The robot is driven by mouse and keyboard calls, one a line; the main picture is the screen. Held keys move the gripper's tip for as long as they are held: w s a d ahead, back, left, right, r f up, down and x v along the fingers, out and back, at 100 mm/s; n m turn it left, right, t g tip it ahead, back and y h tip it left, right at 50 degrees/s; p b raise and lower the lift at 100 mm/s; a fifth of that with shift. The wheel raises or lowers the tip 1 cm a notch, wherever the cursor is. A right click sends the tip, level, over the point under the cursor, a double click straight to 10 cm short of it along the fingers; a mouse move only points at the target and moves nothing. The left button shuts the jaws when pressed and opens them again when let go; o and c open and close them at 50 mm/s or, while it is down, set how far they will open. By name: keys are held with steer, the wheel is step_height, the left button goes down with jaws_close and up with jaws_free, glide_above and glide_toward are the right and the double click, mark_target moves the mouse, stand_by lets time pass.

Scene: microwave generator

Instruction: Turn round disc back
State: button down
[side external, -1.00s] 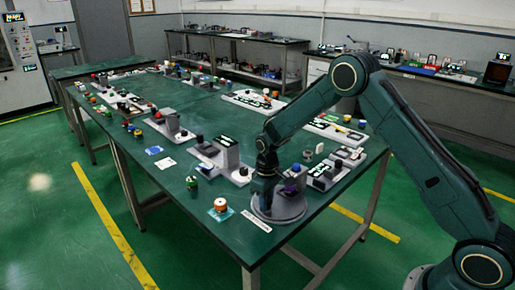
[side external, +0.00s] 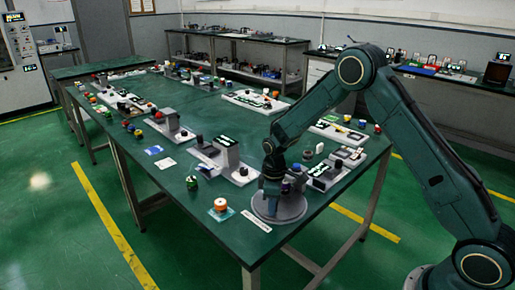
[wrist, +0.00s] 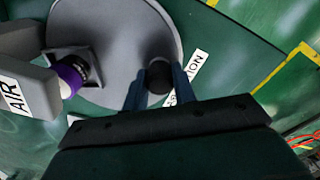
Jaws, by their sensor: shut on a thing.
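The round grey disc (side external: 292,211) lies flat near the front corner of the green table. It fills the upper middle of the wrist view (wrist: 110,30). A small black knob (wrist: 159,72) stands near the disc's edge. My gripper (wrist: 158,88) is shut on the knob, with one finger on each side. In the side view my gripper (side external: 270,203) reaches down to the disc and hides the knob.
A purple-ringed part (wrist: 70,78) and a grey block marked AIR (wrist: 22,95) stand left in the wrist view. A white label (side external: 256,221) lies at the disc's front.

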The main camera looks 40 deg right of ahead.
mark_target(294, 209)
steer(key=shift+s+d+r+n, duration=0.1)
steer(key=shift+s+d+n, duration=0.25)
steer(key=shift+n, duration=0.5)
steer(key=shift+s+d+n, duration=0.15)
steer(key=shift+s+n, duration=0.25)
steer(key=shift+n, duration=0.45)
steer(key=shift+s+d+n, duration=0.35)
steer(key=shift+d+n, duration=0.05)
steer(key=shift+n, duration=0.55)
steer(key=shift+s+d+n, duration=0.35)
steer(key=shift+n, duration=0.6)
steer(key=shift+s+d+n, duration=0.2)
steer(key=shift+d+n, duration=0.2)
steer(key=shift+n, duration=0.45)
steer(key=shift+s+d+n, duration=0.15)
steer(key=shift+d+n, duration=0.25)
steer(key=shift+n, duration=0.45)
steer(key=shift+s+d+n, duration=0.1)
steer(key=shift+d+n, duration=0.65)
steer(key=shift+n, duration=0.65)
steer(key=shift+d, duration=0.15)
steer(key=c, duration=1.1)
jaws_free()
steer(key=shift+c, duration=0.2)
